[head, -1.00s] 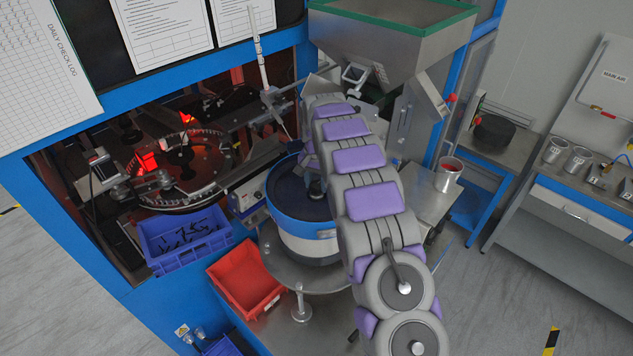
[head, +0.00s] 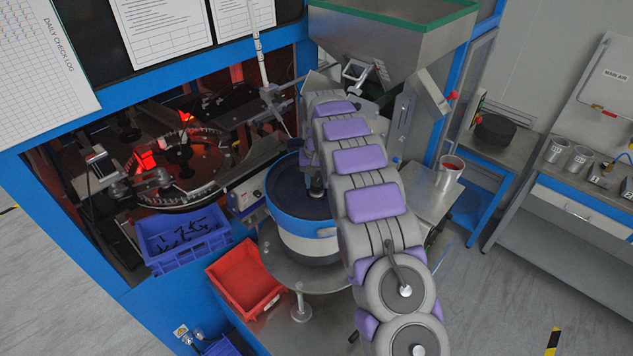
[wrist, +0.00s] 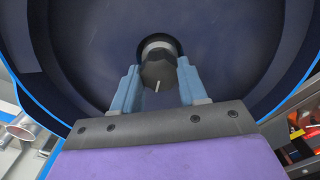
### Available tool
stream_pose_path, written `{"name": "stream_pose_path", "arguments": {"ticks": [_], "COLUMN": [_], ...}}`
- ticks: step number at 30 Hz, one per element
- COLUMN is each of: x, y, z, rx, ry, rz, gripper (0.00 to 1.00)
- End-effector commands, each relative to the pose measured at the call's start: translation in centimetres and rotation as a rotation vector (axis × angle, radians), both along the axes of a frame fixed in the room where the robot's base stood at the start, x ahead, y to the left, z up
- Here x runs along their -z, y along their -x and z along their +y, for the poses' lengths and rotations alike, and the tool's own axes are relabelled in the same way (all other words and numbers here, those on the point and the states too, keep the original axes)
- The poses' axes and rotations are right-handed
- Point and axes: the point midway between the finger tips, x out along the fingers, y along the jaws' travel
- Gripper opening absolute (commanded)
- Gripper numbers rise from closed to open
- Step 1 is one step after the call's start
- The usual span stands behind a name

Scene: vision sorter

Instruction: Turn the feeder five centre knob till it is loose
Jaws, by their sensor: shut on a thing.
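The feeder bowl (head: 286,210) is a round drum with a blue rim and a dark blue inside, standing on a steel table. Its dark centre knob (wrist: 158,66) shows in the wrist view, with a short pale mark on its face. My gripper (wrist: 158,82) has its two blue fingers on either side of the knob and is shut on it. In the head view my arm reaches over the right side of the bowl and hides part of it and most of the gripper. I cannot tell whether the knob is loose.
A steel hopper (head: 392,40) with a green rim hangs above and behind the bowl. A metal cup (head: 448,180) stands on a plate at right. Open floor lies at lower right.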

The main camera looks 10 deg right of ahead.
Motion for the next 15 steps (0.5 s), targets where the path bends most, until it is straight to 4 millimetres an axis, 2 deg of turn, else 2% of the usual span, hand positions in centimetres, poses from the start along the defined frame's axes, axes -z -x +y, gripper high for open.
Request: {"name": "stream_pose_path", "arguments": {"ticks": [15], "x": [0.31], "y": [0.06], "z": [-0.08], "rx": [-0.491], "ry": [-0.001], "rz": [0.004], "gripper": [0.12]}}
